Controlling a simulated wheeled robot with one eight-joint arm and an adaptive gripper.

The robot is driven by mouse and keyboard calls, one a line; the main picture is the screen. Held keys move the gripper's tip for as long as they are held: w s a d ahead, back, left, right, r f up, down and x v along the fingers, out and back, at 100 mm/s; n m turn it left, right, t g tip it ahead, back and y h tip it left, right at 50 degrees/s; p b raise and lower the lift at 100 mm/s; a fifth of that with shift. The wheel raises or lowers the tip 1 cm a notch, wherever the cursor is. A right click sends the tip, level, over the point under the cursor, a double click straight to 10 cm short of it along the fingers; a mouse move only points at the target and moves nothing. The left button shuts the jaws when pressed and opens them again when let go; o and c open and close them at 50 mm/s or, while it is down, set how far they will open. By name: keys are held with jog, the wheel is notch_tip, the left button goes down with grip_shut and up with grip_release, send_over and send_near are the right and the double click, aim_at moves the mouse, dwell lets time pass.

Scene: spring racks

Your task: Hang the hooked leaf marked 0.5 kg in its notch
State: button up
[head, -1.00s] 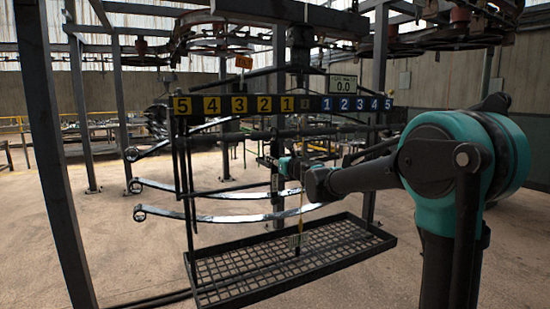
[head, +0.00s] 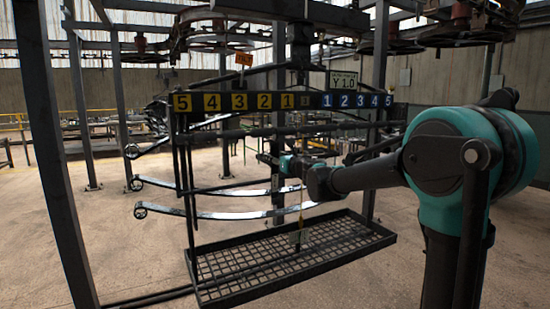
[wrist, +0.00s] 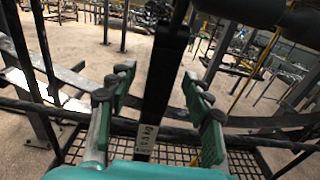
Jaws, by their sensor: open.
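My gripper (wrist: 158,78) is open in the wrist view, with teal, dark-padded fingers on either side of a dark upright leaf (wrist: 163,75). Gaps show between the fingers and the leaf. A pale tag (wrist: 147,138) low on the leaf ends in "kg"; its number is too small to read surely. In the head view a thin strip with a tag (head: 296,238) hangs below the rail, above the mesh tray. The notches lie along the numbered rail (head: 285,102), yellow 5 to 1 on the left and blue 1 to 5 on the right. The leaf's hook and its notch are hidden.
Curved steel leaf springs (head: 225,214) stick out to the left. The mesh tray (head: 365,253) lies below. A dark post (head: 53,160) stands at left, with open floor around.

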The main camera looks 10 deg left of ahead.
jog(key=v, duration=2.1)
jog(key=shift+f, duration=0.1)
jog(key=w+d+f+m+t+h, duration=0.1)
jog(key=d+f+m+t+h, duration=0.2)
jog(key=d+m, duration=0.45)
jog(key=d+f+m+h, duration=0.2)
jog(key=d+m+h, duration=0.35)
jog(key=m, duration=0.25)
jog(key=s+d+f+m+g+h, duration=0.45)
jog(key=d+f+m, duration=0.55)
jog(key=f+m, duration=0.35)
jog(key=s+a+f+m+g+y, duration=0.3)
jog(key=s+f+m+g, duration=0.6)
jog(key=s+f, duration=1.1)
jog(key=m, duration=0.4)
jog(key=shift+a+f+m, duration=0.4)
jog(key=shift+c, duration=0.2)
